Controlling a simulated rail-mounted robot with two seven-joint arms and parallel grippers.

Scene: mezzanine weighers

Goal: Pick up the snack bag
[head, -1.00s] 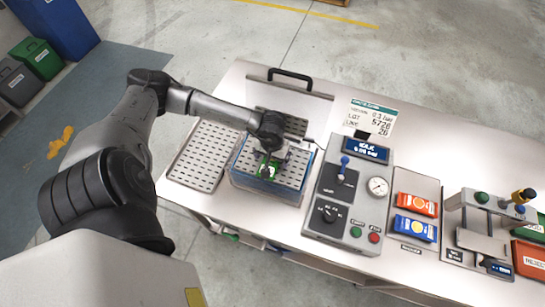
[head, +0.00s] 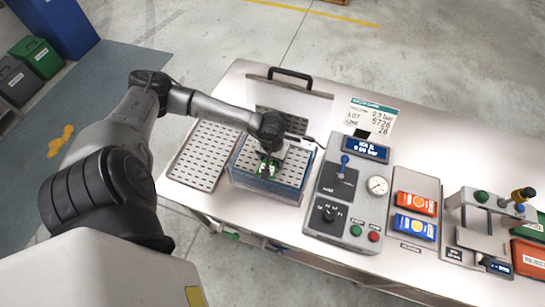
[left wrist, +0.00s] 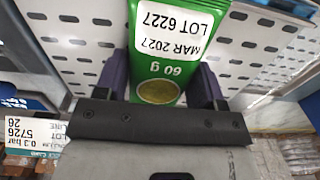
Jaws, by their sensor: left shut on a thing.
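The snack bag (head: 264,172) is green with a white label. It is at the perforated plate over the clear, blue-tinted tank (head: 262,187). In the left wrist view the bag (left wrist: 165,50) stands between the two dark fingers, its printed label and "60 g" mark facing the camera. My left gripper (left wrist: 161,82) is shut on the bag, one finger on each side. In the head view my left gripper (head: 271,158) comes down from above and hides part of the bag. I cannot tell whether the bag touches the plate. My right gripper is not in view.
The tank's raised lid (head: 290,98) with a black handle stands behind the gripper. A perforated tray (head: 203,150) lies left of it. A control panel (head: 345,200) stands right, then orange (head: 417,204) and blue bags (head: 415,228). The white bench's back right is clear.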

